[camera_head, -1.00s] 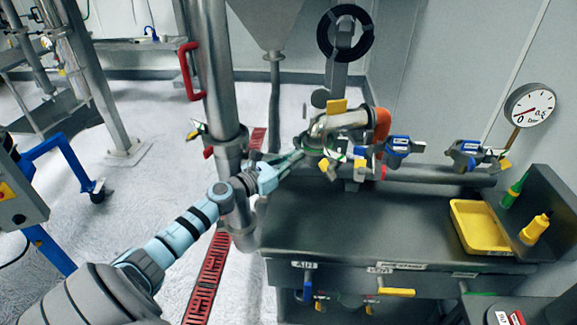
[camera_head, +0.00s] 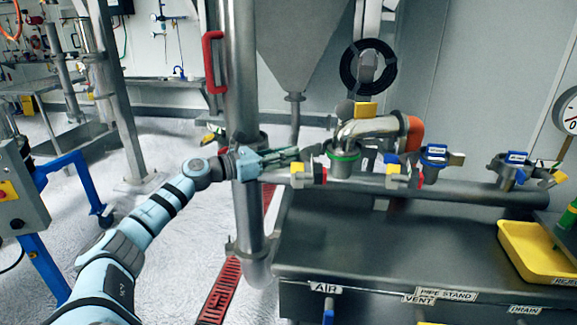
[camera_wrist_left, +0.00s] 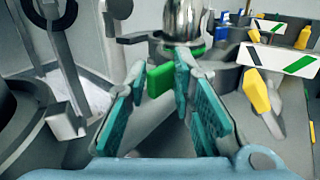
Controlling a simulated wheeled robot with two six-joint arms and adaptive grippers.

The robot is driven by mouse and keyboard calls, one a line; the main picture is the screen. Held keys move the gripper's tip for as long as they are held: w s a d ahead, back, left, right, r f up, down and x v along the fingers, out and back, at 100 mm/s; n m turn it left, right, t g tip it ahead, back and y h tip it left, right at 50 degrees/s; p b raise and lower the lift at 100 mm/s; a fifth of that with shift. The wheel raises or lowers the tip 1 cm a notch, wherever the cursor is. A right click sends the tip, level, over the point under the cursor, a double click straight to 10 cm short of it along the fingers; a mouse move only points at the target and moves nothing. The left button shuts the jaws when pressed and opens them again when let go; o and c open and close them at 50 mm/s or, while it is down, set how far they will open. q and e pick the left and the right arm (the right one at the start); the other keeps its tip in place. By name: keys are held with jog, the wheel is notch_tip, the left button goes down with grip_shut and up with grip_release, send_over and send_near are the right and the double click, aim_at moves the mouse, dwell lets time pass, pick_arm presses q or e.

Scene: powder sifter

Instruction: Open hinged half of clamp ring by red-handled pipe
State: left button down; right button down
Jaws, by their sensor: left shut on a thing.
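The tall steel pipe with a red handle (camera_head: 213,62) stands left of the bench. A steel elbow pipe (camera_head: 370,126) with a green band (camera_head: 343,156) under its end is to its right; its steel end also shows in the left wrist view (camera_wrist_left: 183,18). Around that end is a dark clamp ring (camera_wrist_left: 140,38); I cannot clearly tell its halves apart. My left gripper (camera_head: 296,155) reaches in from the left, just left of the green band. Its teal fingers are shut on a small green tab (camera_wrist_left: 160,80) below the ring. My right gripper is out of view.
Valves with blue handles (camera_head: 434,151) line the rail to the right. A yellow tray (camera_head: 535,255) sits on the bench's right side. The dark bench top (camera_head: 400,240) is bare in the middle. A steel hopper (camera_head: 297,45) hangs behind.

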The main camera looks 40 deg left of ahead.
pick_arm(q)
jog(key=shift+w+a+r+b, duration=0.15)
jog(key=shift+a+b, duration=0.05)
jog(key=shift+a, duration=0.25)
jog(key=shift+w+a+r+b, duration=0.1)
jog(key=shift+a+r+b, duration=0.1)
jog(key=shift+a, duration=0.25)
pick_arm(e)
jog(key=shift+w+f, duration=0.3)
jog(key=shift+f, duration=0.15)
pick_arm(q)
jog(key=c, duration=1.7)
grip_release()
notch_tip(320, 180, up, 9)
jog(key=w, duration=0.1)
jog(key=shift+w+d+r, duration=0.15)
jog(key=shift+d+r, duration=0.05)
jog(key=shift+d, duration=0.15)
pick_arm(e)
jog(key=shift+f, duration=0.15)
